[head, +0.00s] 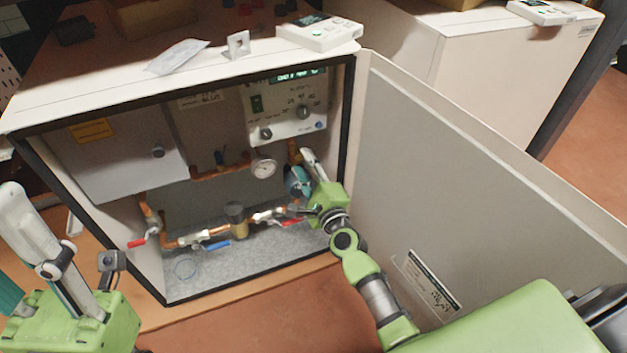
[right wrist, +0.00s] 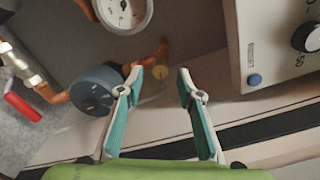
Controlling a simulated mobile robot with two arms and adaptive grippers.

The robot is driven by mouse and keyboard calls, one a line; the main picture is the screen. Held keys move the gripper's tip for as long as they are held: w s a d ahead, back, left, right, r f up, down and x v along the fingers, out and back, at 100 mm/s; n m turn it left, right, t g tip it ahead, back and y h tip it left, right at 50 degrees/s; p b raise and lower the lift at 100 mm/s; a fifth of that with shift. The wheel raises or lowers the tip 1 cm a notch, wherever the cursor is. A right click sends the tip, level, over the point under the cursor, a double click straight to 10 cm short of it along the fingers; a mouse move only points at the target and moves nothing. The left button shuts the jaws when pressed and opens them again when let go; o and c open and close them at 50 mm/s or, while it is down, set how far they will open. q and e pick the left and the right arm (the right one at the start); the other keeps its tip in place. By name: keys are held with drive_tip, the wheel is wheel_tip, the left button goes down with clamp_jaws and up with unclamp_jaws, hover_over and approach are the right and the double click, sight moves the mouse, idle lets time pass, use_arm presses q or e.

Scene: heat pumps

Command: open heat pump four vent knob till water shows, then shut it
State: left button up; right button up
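An open heat pump cabinet (head: 350,110) stands in the head view; no number that I can read marks it as four. My right gripper (head: 303,182) reaches into its right side, beside the blue-grey round pump (right wrist: 97,90). In the right wrist view, my right gripper (right wrist: 160,82) is open, with teal-padded fingers apart. A small yellowish knob-like part (right wrist: 160,72), perhaps the vent knob, shows beyond and between the fingertips, near a copper pipe (right wrist: 150,58). I see no clear water there. My left gripper (head: 40,245) is at the lower left, outside the cabinet; its opening is unclear.
The cabinet door (head: 480,170) stands open on the right, close to my right arm. Inside are a gauge (head: 263,167), a control panel (head: 287,108), red-handled valve (head: 137,243) and blue-handled valve (head: 216,246). A control box (head: 318,32) lies on top.

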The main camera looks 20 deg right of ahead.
drive_tip(key=s, duration=1)
drive_tip(key=shift+d, duration=0.15)
